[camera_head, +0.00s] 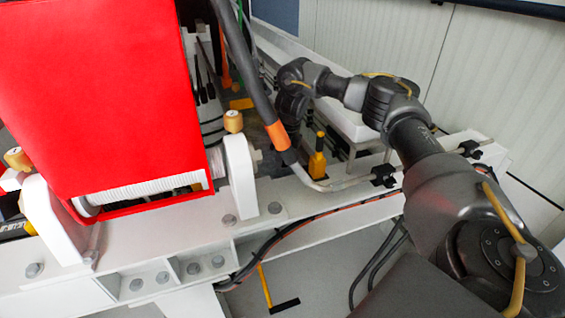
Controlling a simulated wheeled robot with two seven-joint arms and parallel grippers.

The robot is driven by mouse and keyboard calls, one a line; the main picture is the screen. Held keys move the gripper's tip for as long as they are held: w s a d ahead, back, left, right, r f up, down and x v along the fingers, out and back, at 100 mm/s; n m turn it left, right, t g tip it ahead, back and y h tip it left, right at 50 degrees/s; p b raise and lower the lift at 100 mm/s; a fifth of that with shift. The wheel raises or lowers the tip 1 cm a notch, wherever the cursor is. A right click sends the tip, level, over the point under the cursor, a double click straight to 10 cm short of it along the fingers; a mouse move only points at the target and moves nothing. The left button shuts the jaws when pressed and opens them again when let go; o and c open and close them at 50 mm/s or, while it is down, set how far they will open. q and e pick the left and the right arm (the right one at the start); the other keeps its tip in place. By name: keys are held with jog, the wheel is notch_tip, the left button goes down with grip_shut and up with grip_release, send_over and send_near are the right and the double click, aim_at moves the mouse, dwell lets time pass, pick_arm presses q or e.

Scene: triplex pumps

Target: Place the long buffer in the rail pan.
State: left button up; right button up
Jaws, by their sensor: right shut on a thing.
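My right arm comes in from the right and reaches over the white frame. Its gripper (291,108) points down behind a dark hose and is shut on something. Its fingertips and what they hold are mostly hidden, so I cannot tell the held thing's shape. I cannot make out the long buffer for certain. A long white rail-like piece (341,119) runs behind my right arm. I cannot tell whether it is the rail pan. My left gripper does not show.
A large red housing (95,85) fills the left. A dark hose with an orange band (279,135) hangs close to my gripper. A yellow bottle-like part (317,163) stands beside the white beam (160,240). A yellow-handled tool (265,285) shows below.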

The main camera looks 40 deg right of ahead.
notch_tip(320, 180, down, 2)
jog(key=shift+w+d+f, duration=0.15)
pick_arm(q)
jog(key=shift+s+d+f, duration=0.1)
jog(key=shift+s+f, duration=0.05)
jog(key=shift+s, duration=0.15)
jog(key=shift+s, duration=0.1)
pick_arm(e)
jog(key=o, duration=1)
jog(key=shift+f, duration=0.1)
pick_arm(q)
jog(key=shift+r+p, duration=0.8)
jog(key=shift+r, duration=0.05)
pick_arm(e)
jog(key=r, duration=0.4)
jog(key=s+r, duration=0.1)
jog(key=r, duration=0.7)
jog(key=shift+s+d+r, duration=0.15)
jog(key=shift+s+d, duration=0.1)
jog(key=shift+s, duration=0.15)
